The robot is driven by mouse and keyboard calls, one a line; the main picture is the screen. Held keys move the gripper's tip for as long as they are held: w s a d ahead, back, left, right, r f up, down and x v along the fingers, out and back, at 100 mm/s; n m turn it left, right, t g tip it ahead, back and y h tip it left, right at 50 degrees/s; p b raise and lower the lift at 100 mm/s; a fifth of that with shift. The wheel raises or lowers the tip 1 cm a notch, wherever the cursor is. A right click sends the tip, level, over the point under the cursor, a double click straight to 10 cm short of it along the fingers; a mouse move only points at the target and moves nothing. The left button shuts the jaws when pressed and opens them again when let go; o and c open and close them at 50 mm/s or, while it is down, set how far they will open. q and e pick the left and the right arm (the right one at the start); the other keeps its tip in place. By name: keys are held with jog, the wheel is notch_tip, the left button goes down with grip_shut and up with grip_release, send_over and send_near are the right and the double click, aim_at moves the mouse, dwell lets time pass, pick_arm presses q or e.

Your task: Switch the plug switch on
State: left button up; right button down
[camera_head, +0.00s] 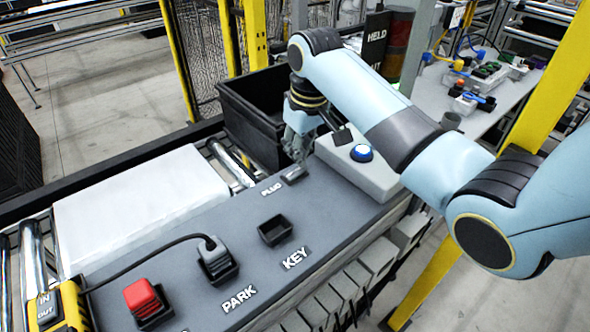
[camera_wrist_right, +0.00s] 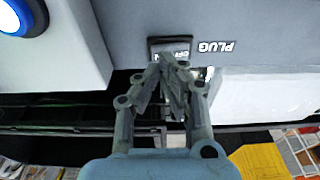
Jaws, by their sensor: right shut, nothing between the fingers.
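The plug switch (camera_head: 293,174) is a small dark rocker beside the PLUG label on the grey panel. It also shows in the right wrist view (camera_wrist_right: 170,47), with lettering on its face that seems to read OFF. My right gripper (camera_head: 298,158) is shut and empty, with its fingertips at the far edge of the switch. In the right wrist view its fingertips (camera_wrist_right: 168,62) overlap the lower edge of the switch; I cannot tell whether they touch it. My left gripper is not in view.
A grey box with a blue button (camera_head: 361,153) stands right of the switch. A black bin (camera_head: 250,110) is behind. A grey plug on a cable (camera_head: 212,250), an empty KEY socket (camera_head: 275,230) and a red block (camera_head: 142,298) are on the panel. A white box (camera_head: 135,210) lies left.

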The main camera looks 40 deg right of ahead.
jog(key=shift+f+b, duration=0.4)
jog(key=shift+f, duration=0.7)
dwell(0.7)
jog(key=shift+r+p, duration=1)
jog(key=shift+r, duration=2.55)
